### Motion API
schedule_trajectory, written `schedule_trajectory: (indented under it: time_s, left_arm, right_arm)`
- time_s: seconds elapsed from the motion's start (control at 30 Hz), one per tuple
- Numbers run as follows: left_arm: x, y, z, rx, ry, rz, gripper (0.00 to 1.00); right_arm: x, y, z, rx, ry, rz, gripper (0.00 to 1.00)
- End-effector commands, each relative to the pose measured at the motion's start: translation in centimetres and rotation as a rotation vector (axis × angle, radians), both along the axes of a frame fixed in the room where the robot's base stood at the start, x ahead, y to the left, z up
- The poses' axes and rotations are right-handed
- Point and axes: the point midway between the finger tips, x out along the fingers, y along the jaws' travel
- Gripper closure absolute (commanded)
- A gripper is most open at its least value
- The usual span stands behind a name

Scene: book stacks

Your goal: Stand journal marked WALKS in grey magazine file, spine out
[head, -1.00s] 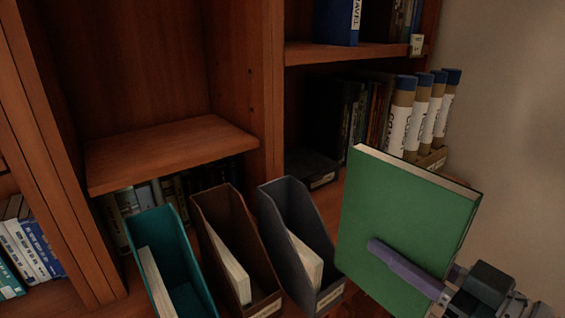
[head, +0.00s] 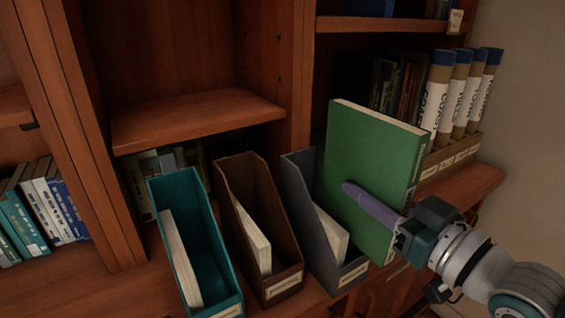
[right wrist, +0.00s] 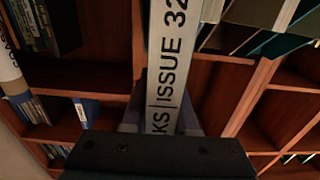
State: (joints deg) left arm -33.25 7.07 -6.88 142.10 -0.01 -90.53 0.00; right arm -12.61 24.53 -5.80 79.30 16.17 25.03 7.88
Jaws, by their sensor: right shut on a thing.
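My right gripper (head: 372,207) is shut on a green journal (head: 365,160), one finger across its cover. The journal stands upright, slightly tilted, just right of the grey magazine file (head: 352,276), partly overlapping it in the head view. I cannot tell whether they touch. In the right wrist view the journal's pale spine (right wrist: 172,65) faces my wrist and reads "KS | ISSUE 32"; the rest of its lettering is hidden. My left gripper is not in view.
A brown file (head: 285,287) and a teal file (head: 225,305) stand left of the grey one, each with a volume inside. Labelled tubes (head: 435,100) stand in a holder (head: 462,153) behind right. A shelf board (head: 195,115) overhangs behind the files.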

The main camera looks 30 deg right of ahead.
Motion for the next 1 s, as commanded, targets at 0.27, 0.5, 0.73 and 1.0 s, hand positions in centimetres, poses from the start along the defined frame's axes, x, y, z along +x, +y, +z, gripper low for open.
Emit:
schedule_trajectory:
  time_s: [0.27, 0.5, 0.73, 1.0]
  left_arm:
    - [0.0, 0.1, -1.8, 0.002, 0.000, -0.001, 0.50]
    - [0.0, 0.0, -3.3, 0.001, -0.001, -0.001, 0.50]
    - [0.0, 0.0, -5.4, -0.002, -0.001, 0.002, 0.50]
    - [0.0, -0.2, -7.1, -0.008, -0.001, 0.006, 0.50]
  right_arm:
    - [3.1, 0.3, -0.3, 0.001, -0.007, 0.001, 1.00]
    - [5.7, 0.5, -0.6, 0.002, -0.008, 0.001, 1.00]
    - [6.3, 0.5, -2.6, 0.001, -0.005, 0.001, 1.00]
    - [6.3, 0.5, -4.5, 0.000, -0.005, 0.000, 1.00]
